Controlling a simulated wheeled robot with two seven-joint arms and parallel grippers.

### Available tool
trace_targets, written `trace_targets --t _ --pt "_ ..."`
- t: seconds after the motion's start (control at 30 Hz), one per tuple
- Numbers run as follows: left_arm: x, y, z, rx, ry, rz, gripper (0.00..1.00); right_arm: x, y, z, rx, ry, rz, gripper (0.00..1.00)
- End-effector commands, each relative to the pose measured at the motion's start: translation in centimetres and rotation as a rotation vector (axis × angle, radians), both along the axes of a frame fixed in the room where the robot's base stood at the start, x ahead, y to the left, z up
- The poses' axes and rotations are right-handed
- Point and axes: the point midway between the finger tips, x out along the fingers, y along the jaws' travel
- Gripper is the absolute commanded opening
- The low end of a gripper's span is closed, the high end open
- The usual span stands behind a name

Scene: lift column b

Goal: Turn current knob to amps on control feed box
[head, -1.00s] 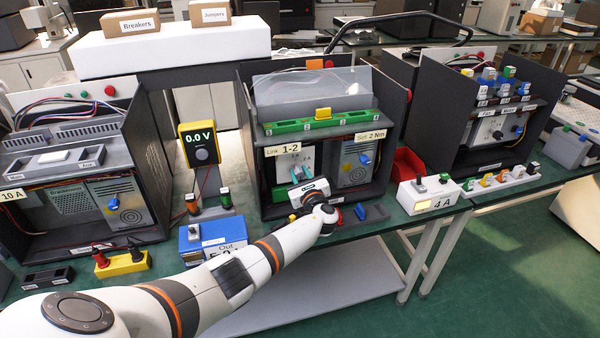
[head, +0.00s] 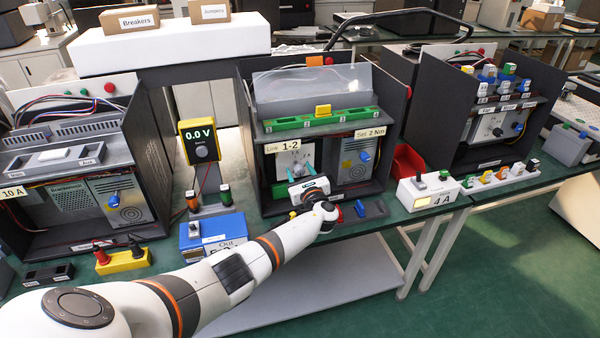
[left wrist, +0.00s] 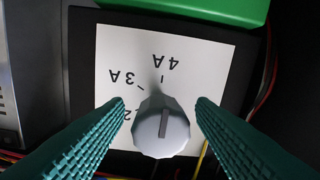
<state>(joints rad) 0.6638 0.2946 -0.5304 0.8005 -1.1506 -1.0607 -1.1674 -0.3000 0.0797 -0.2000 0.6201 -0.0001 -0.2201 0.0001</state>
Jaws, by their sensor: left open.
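A grey faceted knob (left wrist: 160,127) with a dark line on its face stands on a white dial panel (left wrist: 200,70) in the left wrist view. The panel shows upside down, with 3A and 4A readable and another mark partly hidden by a finger. The knob's line runs nearly up and down in that view. My left gripper (left wrist: 160,104) is open, with a teal ribbed finger on each side of the knob and visible gaps. In the head view my left gripper (head: 297,183) reaches into the middle open box (head: 248,165), in front of its white panel (head: 284,158).
Beside the panel is a grey unit with a blue knob (head: 364,156). A green terminal strip (head: 290,125) runs above. A yellow meter reading 0.0 V (head: 199,140) stands left, and a white box marked 4 A (head: 428,190) right. Dark side walls flank the opening.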

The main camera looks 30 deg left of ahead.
Motion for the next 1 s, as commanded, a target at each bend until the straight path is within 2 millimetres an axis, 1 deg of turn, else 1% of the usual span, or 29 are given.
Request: trace_targets --t 0.17,0.27,0.37,0.7,0.83,1.0 --pt "-0.2 -0.2 0.1 0.0 -0.001 -0.001 0.51 0.0 0.0 0.1 0.0 0.0 0.0 0.36" --pt "-0.7 -1.0 0.0 -0.002 -0.003 -0.003 0.51 0.0 0.0 0.2 0.0 0.0 0.0 0.36" --pt "-1.7 -2.1 0.1 -0.003 -0.001 -0.003 0.51 0.0 0.0 0.4 0.0 0.0 0.0 0.36" --pt "-5.9 -7.5 -0.2 -0.002 -0.001 -0.003 0.51 0.0 0.0 0.1 0.0 0.0 0.0 0.36" --pt "-6.9 -8.7 -0.1 -0.001 0.0 -0.001 0.51 0.0 0.0 0.0 0.0 0.0 0.0 0.36" --pt "-7.5 -9.4 0.0 0.0 0.0 0.0 0.51 0.0 0.0 -0.1 0.0 0.0 0.0 0.36"
